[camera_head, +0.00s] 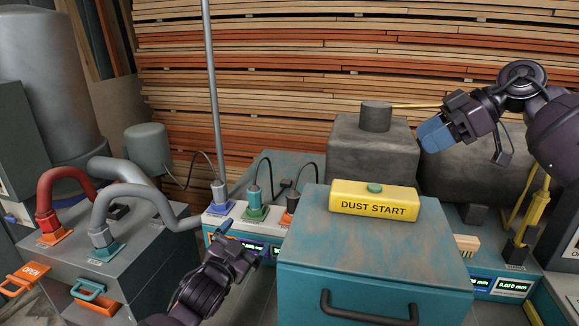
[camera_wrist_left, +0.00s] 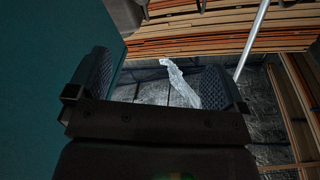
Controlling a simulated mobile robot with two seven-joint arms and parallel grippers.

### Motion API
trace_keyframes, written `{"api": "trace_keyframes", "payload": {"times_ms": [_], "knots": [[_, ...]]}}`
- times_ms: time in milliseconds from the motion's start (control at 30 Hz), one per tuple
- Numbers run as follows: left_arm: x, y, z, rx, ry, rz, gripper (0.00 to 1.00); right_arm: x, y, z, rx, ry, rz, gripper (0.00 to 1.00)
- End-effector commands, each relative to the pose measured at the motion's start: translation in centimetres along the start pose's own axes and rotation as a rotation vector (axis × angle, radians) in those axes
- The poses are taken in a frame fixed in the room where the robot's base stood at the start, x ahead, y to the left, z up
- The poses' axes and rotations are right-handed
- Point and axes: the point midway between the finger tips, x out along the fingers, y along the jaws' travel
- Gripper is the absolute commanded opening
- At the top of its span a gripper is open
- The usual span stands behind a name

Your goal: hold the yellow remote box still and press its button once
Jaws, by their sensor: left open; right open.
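The yellow remote box (camera_head: 373,203), marked DUST START, lies on top of the teal cabinet, with a green button (camera_head: 375,188) on its upper face. My left gripper (camera_head: 236,244) is left of the cabinet and lower than the box, apart from it. In the left wrist view its two dark ribbed fingers (camera_wrist_left: 160,85) are spread, with nothing held between them. My right gripper (camera_head: 432,134) is in the air above and to the right of the box, its blue fingertips pointing left. It touches nothing; the gap between its fingers is hard to see from here.
The teal cabinet (camera_head: 374,270) has a dark front handle. Left of it are plugs with cables (camera_head: 254,199) and a grey unit (camera_head: 125,252) with red and grey hoses. A grey block with a cylinder (camera_head: 375,150) stands behind the box. A thin pole (camera_head: 212,90) rises behind the plugs.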

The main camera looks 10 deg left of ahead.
Motion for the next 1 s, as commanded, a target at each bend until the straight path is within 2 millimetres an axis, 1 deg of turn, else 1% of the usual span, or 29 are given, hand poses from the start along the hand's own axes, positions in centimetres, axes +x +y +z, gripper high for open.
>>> {"api": "trace_keyframes", "payload": {"times_ms": [33, 100, 167, 200, 267, 300, 367, 400, 467, 500, 567, 600, 700, 800, 867, 933, 1000], "knots": [[1.5, -0.7, -1.8, 0.024, 0.052, -0.005, 0.98, 0.0, 0.0, 0.0, 0.0, 0.0, 0.0, 0.43], [3.2, -1.4, -4.2, 0.052, 0.125, -0.011, 0.98, 0.0, 0.0, 0.0, 0.0, 0.0, 0.0, 0.43], [4.6, -2.1, -6.2, 0.073, 0.189, -0.014, 0.98, 0.0, 0.0, 0.0, 0.0, 0.0, 0.0, 0.43], [5.4, -2.5, -7.7, 0.085, 0.234, -0.014, 0.98, 0.0, 0.0, 0.0, 0.0, 0.0, 0.0, 0.43], [6.6, -3.0, -9.9, 0.105, 0.301, -0.012, 0.98, 0.0, 0.0, 0.0, 0.0, 0.0, 0.0, 0.43], [7.3, -3.4, -11.4, 0.116, 0.347, -0.007, 0.98, 0.0, 0.0, 0.0, 0.0, 0.0, 0.0, 0.43], [8.3, -3.8, -13.7, 0.133, 0.418, 0.004, 0.98, 0.0, 0.0, 0.0, 0.0, 0.0, 0.0, 0.43], [8.9, -4.0, -15.3, 0.144, 0.466, 0.015, 0.98, 0.0, 0.0, 0.0, 0.0, 0.0, 0.0, 0.43], [9.7, -4.3, -17.5, 0.158, 0.535, 0.037, 0.98, 0.0, 0.0, 0.0, 0.0, 0.0, 0.0, 0.43], [10.2, -4.5, -19.1, 0.168, 0.582, 0.056, 0.98, 0.0, 0.0, 0.0, 0.0, 0.0, 0.0, 0.43], [10.8, -4.7, -21.3, 0.185, 0.651, 0.092, 0.98, 0.0, 0.0, 0.0, 0.0, 0.0, 0.0, 0.43], [11.1, -4.7, -22.7, 0.195, 0.695, 0.123, 0.98, 0.0, 0.0, 0.0, 0.0, 0.0, 0.0, 0.43], [11.8, -4.6, -26.0, 0.223, 0.793, 0.221, 0.98, 0.0, 0.0, 0.0, 0.0, 0.0, 0.0, 0.43], [12.2, -4.2, -28.4, 0.248, 0.858, 0.348, 0.98, 0.0, 0.0, 0.0, 0.0, 0.0, 0.0, 0.43], [12.3, -3.8, -29.4, 0.26, 0.877, 0.432, 0.98, 0.0, 0.0, 0.0, 0.0, 0.0, 0.0, 0.43], [12.5, -3.4, -29.9, 0.269, 0.879, 0.536, 0.98, 0.0, 0.0, 0.0, 0.0, 0.0, 0.0, 0.43], [12.6, -2.9, -30.0, 0.274, 0.859, 0.642, 0.98, 0.0, 0.0, 0.0, 0.0, 0.0, 0.0, 0.43]]}}
